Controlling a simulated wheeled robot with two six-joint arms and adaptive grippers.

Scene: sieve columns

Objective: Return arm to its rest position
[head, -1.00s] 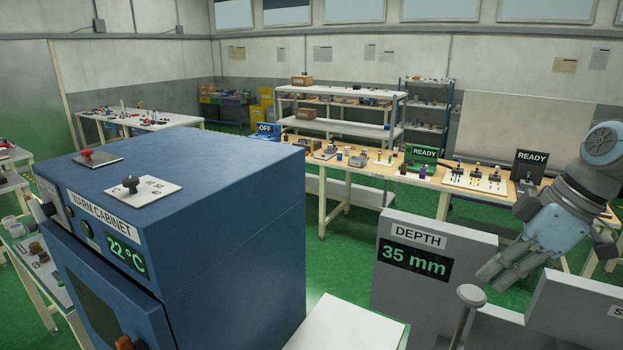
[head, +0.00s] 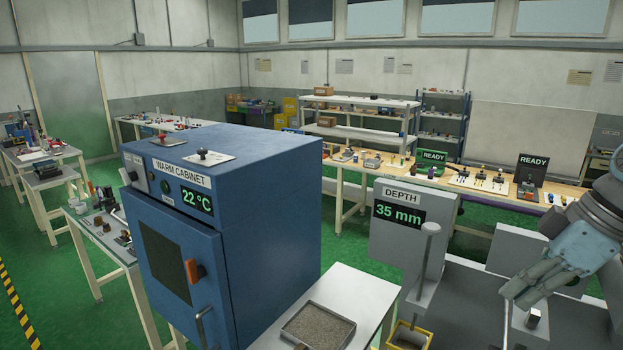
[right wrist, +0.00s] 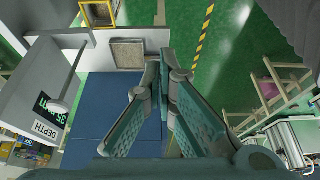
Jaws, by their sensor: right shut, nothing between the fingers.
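My right gripper (head: 516,297) reaches in from the right edge of the head view, pointing down and left. It is to the right of the grey depth unit (head: 382,238), which reads 35 mm, and above grey machine parts; I cannot tell whether it touches them. Its fingers are shut and empty, and they also fill the middle of the right wrist view (right wrist: 165,62). My left gripper is not in view.
The blue warm cabinet (head: 262,200), reading 22 °C, has its door shut. Beside it are a tray of grains (head: 318,327) on a white table and a yellow-framed box (head: 407,338). A long bench (head: 455,190) stands behind. Green floor shows at left.

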